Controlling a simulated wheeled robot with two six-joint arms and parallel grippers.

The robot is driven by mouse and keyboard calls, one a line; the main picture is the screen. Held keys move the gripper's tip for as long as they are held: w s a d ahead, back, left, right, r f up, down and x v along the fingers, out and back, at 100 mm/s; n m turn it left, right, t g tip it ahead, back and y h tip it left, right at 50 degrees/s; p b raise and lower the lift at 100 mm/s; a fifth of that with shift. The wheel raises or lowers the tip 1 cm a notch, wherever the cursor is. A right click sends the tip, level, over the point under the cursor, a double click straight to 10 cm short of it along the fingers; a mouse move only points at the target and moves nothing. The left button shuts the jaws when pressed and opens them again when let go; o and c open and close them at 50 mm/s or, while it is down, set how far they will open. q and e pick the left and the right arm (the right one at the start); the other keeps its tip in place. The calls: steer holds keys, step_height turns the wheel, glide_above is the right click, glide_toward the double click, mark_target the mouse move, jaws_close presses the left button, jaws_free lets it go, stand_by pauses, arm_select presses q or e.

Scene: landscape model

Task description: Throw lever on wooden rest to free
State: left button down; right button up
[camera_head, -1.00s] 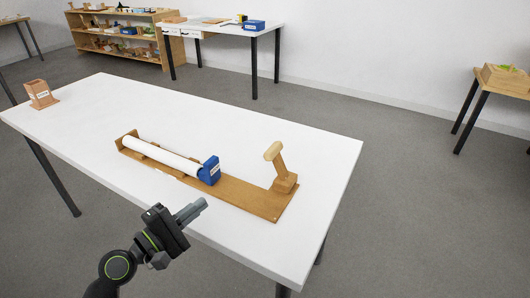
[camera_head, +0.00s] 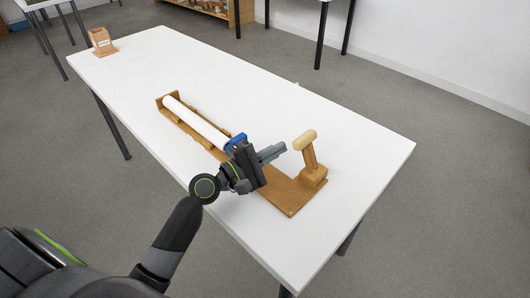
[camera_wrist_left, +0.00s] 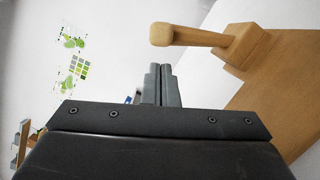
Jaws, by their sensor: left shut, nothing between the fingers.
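The wooden rest (camera_head: 292,203) is a long brown board lying on the white table. At its right end stands the wooden lever (camera_head: 309,153), upright with a slight tilt, with a pale rounded handle on top. The lever also shows in the left wrist view (camera_wrist_left: 195,38). A white tube (camera_head: 197,121) lies in wooden supports at the other end, with a blue block (camera_head: 236,140) at its near end, partly hidden by my gripper. My left gripper (camera_head: 284,147) is shut and empty, just left of the lever handle and apart from it. My right gripper is not in view.
The white table (camera_head: 330,120) has free room behind and right of the rest. A small wooden box with a label (camera_head: 102,42) stands at its far left corner. A shelf and another table stand along the wall behind.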

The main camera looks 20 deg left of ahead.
mark_target(309, 156)
arm_select(q)
steer(key=shift+x, duration=2.15)
steer(key=shift+p, duration=0.35)
